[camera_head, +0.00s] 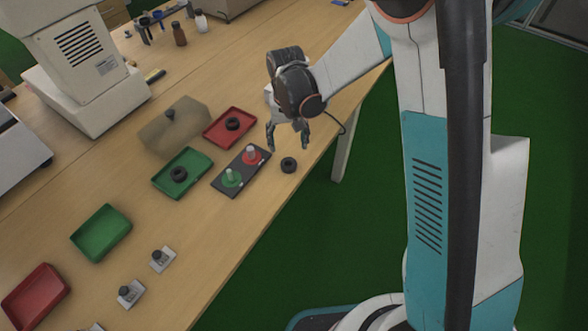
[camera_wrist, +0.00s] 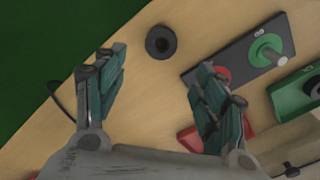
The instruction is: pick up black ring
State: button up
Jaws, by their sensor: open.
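A black ring (camera_head: 288,168) lies flat on the wooden table near its front edge, just right of a dark plate with pegs. In the wrist view the ring (camera_wrist: 152,45) shows past the fingertips, in the gap between them, not touched by either. My gripper (camera_head: 289,147) is open and empty, pointing down above the table by the ring. Its two spread fingers also show in the wrist view (camera_wrist: 163,62). Another black ring (camera_head: 233,128) lies in a red tray (camera_head: 216,139), and one more (camera_head: 178,180) lies in a green tray (camera_head: 165,184).
The dark plate (camera_head: 241,169) carries a red-based peg (camera_head: 252,160) and a green-based peg (camera_head: 232,182). An empty green tray (camera_head: 95,240) and red tray (camera_head: 30,300) lie left, near small switch boxes (camera_head: 163,260).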

aim_at(289, 166)
notch_tip(289, 166, down, 10)
jog(key=b, duration=0.4)
jog(key=shift+r, duration=0.15)
jog(key=shift+r, duration=0.1)
jog(key=shift+c, duration=0.5)
jog(key=c, duration=1)
